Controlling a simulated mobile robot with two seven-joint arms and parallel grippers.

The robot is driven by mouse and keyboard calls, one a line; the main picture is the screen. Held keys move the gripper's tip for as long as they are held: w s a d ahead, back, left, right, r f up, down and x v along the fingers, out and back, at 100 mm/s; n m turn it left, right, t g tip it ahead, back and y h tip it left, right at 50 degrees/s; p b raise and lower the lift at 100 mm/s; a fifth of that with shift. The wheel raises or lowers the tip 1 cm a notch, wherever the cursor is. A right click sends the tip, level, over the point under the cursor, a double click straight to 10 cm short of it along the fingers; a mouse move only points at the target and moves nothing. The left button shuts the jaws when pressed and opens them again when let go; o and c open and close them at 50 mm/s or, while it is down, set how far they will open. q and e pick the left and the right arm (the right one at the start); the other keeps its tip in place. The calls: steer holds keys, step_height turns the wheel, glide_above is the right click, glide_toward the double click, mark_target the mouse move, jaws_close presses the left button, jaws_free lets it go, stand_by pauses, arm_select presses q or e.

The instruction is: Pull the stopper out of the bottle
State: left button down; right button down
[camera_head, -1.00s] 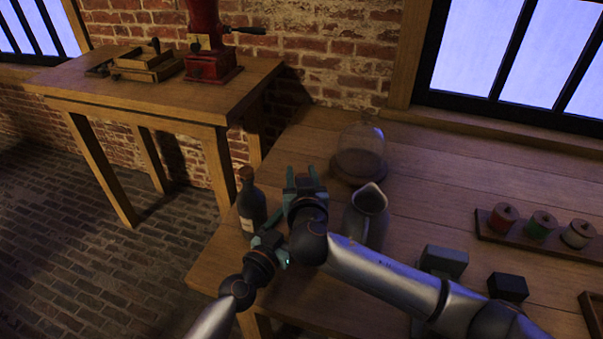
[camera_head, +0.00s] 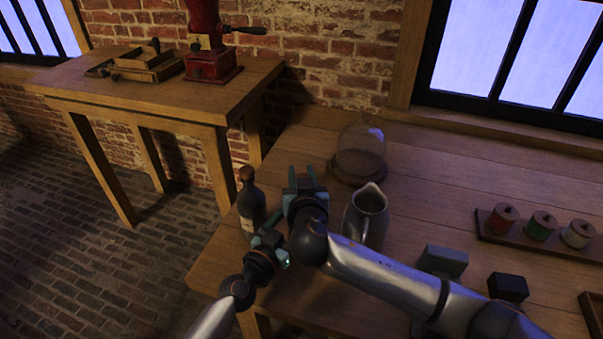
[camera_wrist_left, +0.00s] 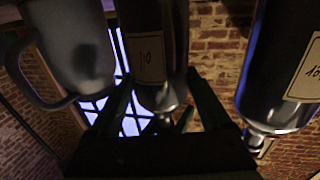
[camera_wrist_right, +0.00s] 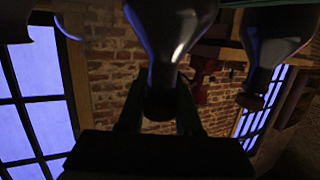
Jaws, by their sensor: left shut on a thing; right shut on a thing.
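The bottle with an "Oil"-like label (camera_wrist_left: 150,55) is upside down in the left wrist view, between the fingers of my left gripper (camera_head: 275,238), which is shut on its body. My right arm hides this bottle in the head view. In the right wrist view its dark stopper (camera_wrist_right: 161,106) is at the end of the neck, between the fingers of my right gripper (camera_head: 302,172), which is shut on it. I cannot tell whether there is a gap between stopper and neck.
A second dark labelled bottle (camera_head: 251,208) with a brown stopper stands close on the left, near the table's edge. A grey jug (camera_head: 367,218) stands close on the right. A glass dome (camera_head: 360,148) is behind. Spools (camera_head: 541,227) and small blocks (camera_head: 443,261) lie further right.

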steer(key=shift+r, duration=0.2)
steer(key=shift+r, duration=0.9)
arm_select(q)
jaws_free()
arm_select(e)
step_height(320, 180, up, 4)
stand_by(0.4)
